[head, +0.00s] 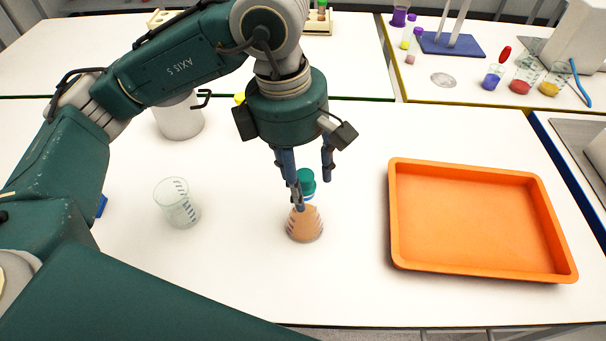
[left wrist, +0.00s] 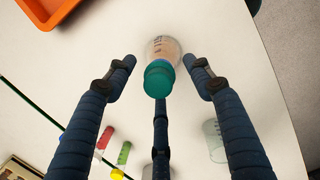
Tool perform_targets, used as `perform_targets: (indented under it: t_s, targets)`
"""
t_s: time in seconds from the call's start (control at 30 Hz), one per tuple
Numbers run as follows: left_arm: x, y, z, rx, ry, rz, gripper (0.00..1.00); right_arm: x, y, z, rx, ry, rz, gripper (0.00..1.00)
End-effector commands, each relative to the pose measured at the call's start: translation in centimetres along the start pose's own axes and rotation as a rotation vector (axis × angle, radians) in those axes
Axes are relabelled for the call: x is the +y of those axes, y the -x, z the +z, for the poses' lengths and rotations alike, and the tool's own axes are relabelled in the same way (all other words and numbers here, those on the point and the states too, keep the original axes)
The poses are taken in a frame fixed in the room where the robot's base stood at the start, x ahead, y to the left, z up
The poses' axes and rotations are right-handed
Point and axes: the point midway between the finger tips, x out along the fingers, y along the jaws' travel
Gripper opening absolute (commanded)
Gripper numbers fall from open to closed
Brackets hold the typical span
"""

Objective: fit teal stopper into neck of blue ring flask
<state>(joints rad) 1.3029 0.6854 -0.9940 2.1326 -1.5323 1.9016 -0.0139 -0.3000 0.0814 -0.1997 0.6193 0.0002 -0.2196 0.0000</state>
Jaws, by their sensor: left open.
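The flask (head: 307,226) stands upright on the white table, with orange-brown liquid in it and a blue ring at its neck. The teal stopper (head: 307,182) sits at the top of the neck, above the ring; how deep it sits I cannot tell. In the left wrist view the stopper (left wrist: 158,79) covers the neck, and the flask body (left wrist: 163,47) shows beyond it. My left gripper (head: 313,193) is open, pointing down, with its fingers spread around the stopper and upper flask. One finger partly hides the flask in the head view. My right gripper is not in view.
An orange tray (head: 400,262) lies to the right of the flask. A clear beaker (head: 177,204) stands to the left, with a white container (head: 180,120) behind it. Free table lies between flask and tray. The table's front edge is near.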

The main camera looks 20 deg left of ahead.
Motion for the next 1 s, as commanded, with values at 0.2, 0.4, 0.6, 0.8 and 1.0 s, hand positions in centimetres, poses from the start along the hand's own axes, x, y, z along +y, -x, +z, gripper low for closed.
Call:
perform_targets:
  t_s: [0.2, 0.4, 0.6, 0.8, 1.0]
  targets:
    - [0.1, 2.4, 0.1, -0.003, 0.0, 0.004, 0.53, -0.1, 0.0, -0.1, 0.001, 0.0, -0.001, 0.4]
    - [0.2, 6.8, 0.1, -0.002, 0.001, 0.005, 0.53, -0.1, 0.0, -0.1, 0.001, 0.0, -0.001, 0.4]
    - [0.2, 10.3, 0.0, 0.0, 0.002, 0.004, 0.53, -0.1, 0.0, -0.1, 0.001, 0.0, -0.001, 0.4]
    - [0.1, 11.8, 0.0, 0.0, 0.001, 0.0, 0.53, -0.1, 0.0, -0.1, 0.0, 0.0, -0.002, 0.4]
    - [0.1, 11.9, 0.0, 0.0, 0.0, -0.002, 0.53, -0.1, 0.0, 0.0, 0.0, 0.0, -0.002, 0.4]
